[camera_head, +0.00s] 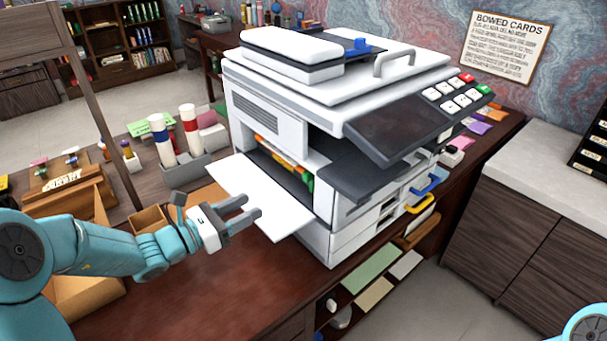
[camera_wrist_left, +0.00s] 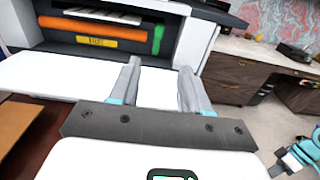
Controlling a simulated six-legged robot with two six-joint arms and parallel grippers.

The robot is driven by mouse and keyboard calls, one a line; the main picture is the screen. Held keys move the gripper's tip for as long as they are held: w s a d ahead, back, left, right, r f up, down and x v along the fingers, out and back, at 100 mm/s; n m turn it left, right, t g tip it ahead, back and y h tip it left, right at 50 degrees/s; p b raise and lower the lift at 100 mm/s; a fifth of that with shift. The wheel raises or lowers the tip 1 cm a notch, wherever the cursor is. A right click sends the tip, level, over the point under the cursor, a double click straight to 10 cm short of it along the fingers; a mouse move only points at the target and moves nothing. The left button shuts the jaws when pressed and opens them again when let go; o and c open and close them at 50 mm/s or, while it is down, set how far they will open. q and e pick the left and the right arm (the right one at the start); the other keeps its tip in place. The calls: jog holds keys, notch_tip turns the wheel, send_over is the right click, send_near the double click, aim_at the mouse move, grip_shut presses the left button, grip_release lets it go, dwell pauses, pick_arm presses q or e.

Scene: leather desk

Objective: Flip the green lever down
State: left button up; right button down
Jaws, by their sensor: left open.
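The green lever (camera_wrist_left: 157,39) stands upright inside the printer's open side, at the right end of the orange roller (camera_wrist_left: 95,28). In the head view the lever (camera_head: 308,182) shows small in the opening. My left gripper (camera_head: 251,206) is open and empty over the white lowered side door (camera_head: 266,185). In the left wrist view the left gripper's fingers (camera_wrist_left: 160,75) point at the opening, with the lever beyond them and apart from them. My right arm's end (camera_wrist_left: 292,158) shows small at the lower right of the wrist view; its fingers are unclear.
The white printer (camera_head: 270,115) fills the middle of the desk. A yellow label (camera_wrist_left: 96,41) sits below the roller. Cardboard boxes (camera_head: 85,195) and upright tubes (camera_head: 190,128) stand at the left. The desk front (camera_head: 215,290) is clear.

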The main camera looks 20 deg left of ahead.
aim_at(304, 176)
pick_arm(q)
jog(key=p+x, duration=0.1)
jog(key=x, duration=0.4)
jog(key=p+x, duration=0.1)
jog(key=x, duration=0.4)
jog(key=r+p+x, duration=0.1)
jog(key=x, duration=0.3)
jog(key=shift+w+d, duration=0.3)
jog(key=shift+w+d+f, duration=0.1)
jog(key=shift+w+f, duration=0.1)
jog(key=shift+w, duration=0.35)
jog(key=shift+s+d+r, duration=0.1)
jog(key=shift+s, duration=0.05)
jog(key=shift+c, duration=0.3)
